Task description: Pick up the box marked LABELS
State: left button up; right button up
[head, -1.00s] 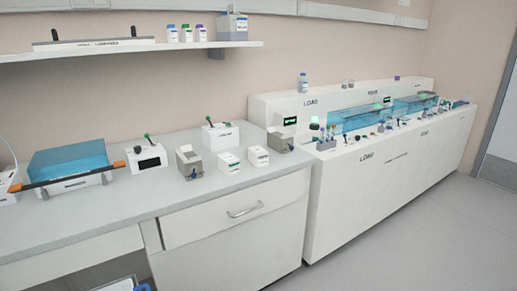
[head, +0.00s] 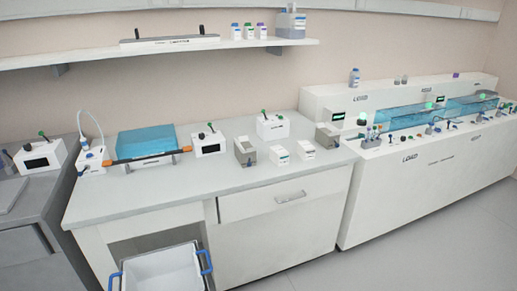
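Two small white boxes stand side by side on the counter, the left box (head: 279,156) and the right box (head: 306,150). Both have small printed markings on the front, too small to read, so I cannot tell which one is marked LABELS. Neither of my grippers is in the head view.
On the counter (head: 150,191) are grey open holders (head: 245,152), white devices with green levers (head: 272,126) and a blue-covered unit (head: 145,141). A white bin with blue handles (head: 160,272) is below. A long white machine (head: 415,160) stands right. The counter's front strip is clear.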

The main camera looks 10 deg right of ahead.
aim_at(307, 152)
jog(key=i+l+u, duration=0.15)
jog(key=l+u, duration=0.65)
jog(key=l, duration=0.15)
jog(key=l+u, duration=0.4)
jog(key=l, duration=0.15)
jog(key=i, duration=0.05)
